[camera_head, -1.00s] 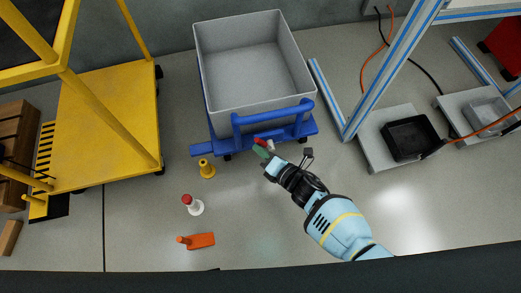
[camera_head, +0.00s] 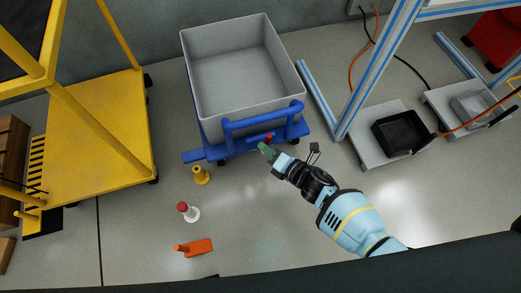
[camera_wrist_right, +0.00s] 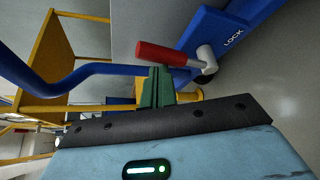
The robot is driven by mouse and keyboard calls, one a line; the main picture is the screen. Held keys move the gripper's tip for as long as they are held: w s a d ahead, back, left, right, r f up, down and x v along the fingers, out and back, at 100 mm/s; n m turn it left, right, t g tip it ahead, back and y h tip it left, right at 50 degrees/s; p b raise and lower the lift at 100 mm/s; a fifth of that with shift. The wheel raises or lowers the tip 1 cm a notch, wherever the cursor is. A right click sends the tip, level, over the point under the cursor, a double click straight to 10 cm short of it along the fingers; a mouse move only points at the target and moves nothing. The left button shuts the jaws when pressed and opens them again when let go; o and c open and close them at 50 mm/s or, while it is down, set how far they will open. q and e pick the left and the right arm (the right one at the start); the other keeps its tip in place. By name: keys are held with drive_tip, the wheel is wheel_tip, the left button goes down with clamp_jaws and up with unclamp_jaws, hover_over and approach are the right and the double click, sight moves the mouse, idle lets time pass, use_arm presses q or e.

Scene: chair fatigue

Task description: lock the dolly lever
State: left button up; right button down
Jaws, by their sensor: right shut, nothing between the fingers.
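The blue dolly (camera_head: 193,157) carries a grey bin and stands at the upper middle of the head view. The dolly lever (camera_head: 268,138) has a red grip and is small at the front edge. In the right wrist view the red grip of the lever (camera_wrist_right: 161,53) points left from a pale metal joint, beside a blue plate marked LOCK (camera_wrist_right: 234,37). My right gripper (camera_head: 266,149) has green fingers, shut and empty, close to the lever. In the wrist view its fingertips (camera_wrist_right: 157,82) are just below the grip; contact cannot be told. My left gripper is out of view.
The grey bin (camera_head: 186,60) sits on the dolly, behind its blue push bar (camera_head: 262,115). A yellow cart (camera_head: 100,135) stands left. A yellow peg (camera_head: 202,175), a red-topped white piece (camera_head: 188,212) and an orange piece (camera_head: 197,247) stand on otherwise open floor.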

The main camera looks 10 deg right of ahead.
use_arm(q)
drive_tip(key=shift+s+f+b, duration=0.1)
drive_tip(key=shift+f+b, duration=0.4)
drive_tip(key=shift+b, duration=0.05)
use_arm(e)
drive_tip(key=shift+w+d+f, duration=0.15)
drive_tip(key=shift+d, duration=0.6)
drive_tip(key=shift+w+d+f, duration=0.15)
drive_tip(key=shift+d, duration=0.6)
